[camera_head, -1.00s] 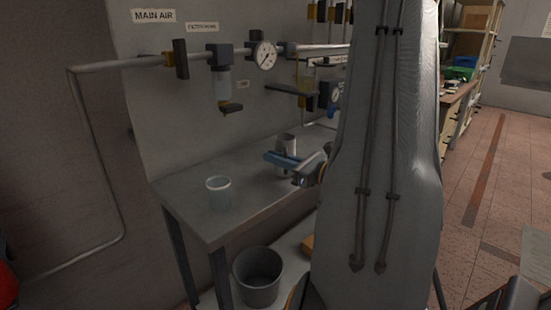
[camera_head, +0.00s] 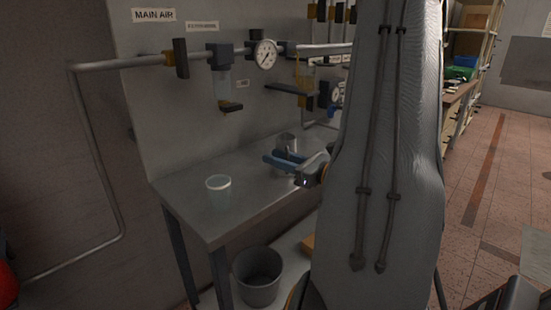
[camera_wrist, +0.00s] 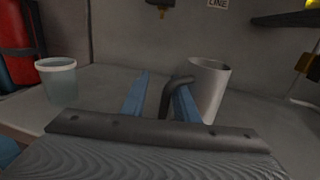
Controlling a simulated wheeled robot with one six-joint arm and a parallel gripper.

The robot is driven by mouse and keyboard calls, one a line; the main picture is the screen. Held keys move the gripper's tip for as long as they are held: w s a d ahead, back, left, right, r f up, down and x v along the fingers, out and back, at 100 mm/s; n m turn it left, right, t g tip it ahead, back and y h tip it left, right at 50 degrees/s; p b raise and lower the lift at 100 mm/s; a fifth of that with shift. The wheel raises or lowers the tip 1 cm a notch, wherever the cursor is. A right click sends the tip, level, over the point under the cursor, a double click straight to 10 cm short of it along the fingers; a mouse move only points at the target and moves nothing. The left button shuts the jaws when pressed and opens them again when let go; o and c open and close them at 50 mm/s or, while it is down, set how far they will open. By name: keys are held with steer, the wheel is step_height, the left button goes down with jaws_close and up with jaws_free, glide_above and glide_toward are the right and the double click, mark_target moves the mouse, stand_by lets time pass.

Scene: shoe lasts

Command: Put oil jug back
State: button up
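The oil jug, a metal cylinder with a dark curved handle, stands upright on the grey bench (camera_head: 240,215) in the head view (camera_head: 288,139). In the wrist view the jug (camera_wrist: 211,88) is right of centre, its handle to the left. My gripper (camera_wrist: 161,82) has two blue fingers set apart, with the handle between them, nearer the right finger, which reaches into the handle's loop. I cannot tell whether the handle is touched. The jug's base is partly hidden by the right finger. In the head view my gripper (camera_head: 277,158) is in front of the jug.
A translucent cup (camera_head: 218,191) stands on the bench to the left; it also shows in the wrist view (camera_wrist: 58,82). Pipes, a pressure gauge (camera_head: 265,54) and a filter bowl (camera_head: 222,88) are on the panel behind. A grey bucket (camera_head: 258,277) is below the bench.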

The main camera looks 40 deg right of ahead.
steer(key=b+v, duration=0.1)
steer(key=v, duration=1)
steer(key=shift+s, duration=0.1)
